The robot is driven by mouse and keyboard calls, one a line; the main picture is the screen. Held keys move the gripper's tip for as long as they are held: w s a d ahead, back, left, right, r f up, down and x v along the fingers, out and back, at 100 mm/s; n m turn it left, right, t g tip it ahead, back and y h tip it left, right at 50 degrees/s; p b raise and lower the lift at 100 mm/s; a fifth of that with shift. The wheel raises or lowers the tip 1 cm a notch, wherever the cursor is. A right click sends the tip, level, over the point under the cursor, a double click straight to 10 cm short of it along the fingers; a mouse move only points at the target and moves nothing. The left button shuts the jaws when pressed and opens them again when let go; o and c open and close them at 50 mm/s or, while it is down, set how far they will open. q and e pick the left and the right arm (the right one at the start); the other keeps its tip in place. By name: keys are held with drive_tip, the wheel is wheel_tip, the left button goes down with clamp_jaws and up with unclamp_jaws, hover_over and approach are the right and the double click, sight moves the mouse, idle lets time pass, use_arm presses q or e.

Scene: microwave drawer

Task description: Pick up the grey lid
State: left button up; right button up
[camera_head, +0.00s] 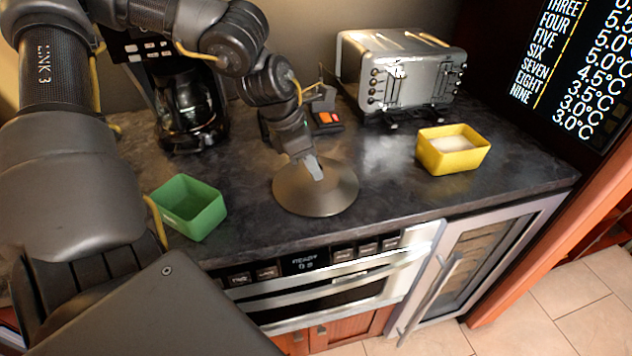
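The grey lid (333,195) is a round, shallow disc over the dark countertop, near its front edge. My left gripper (314,171) reaches down from above, with its fingertips at the middle of the lid. The fingers hide the lid's centre, so any knob there is not visible. I cannot tell whether the fingers are closed on it or only beside it. The lid looks level, and no clear gap shows between it and the counter. My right gripper is not in view.
A green open box (188,207) stands left of the lid, and a yellow box (452,150) with pale contents stands to its right. A coffee maker (190,105) and a silver toaster (400,72) stand behind. A drawer microwave (325,285) sits under the counter.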

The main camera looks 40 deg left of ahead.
use_arm(q)
clamp_jaws()
drive_tip(key=shift+r, duration=0.1)
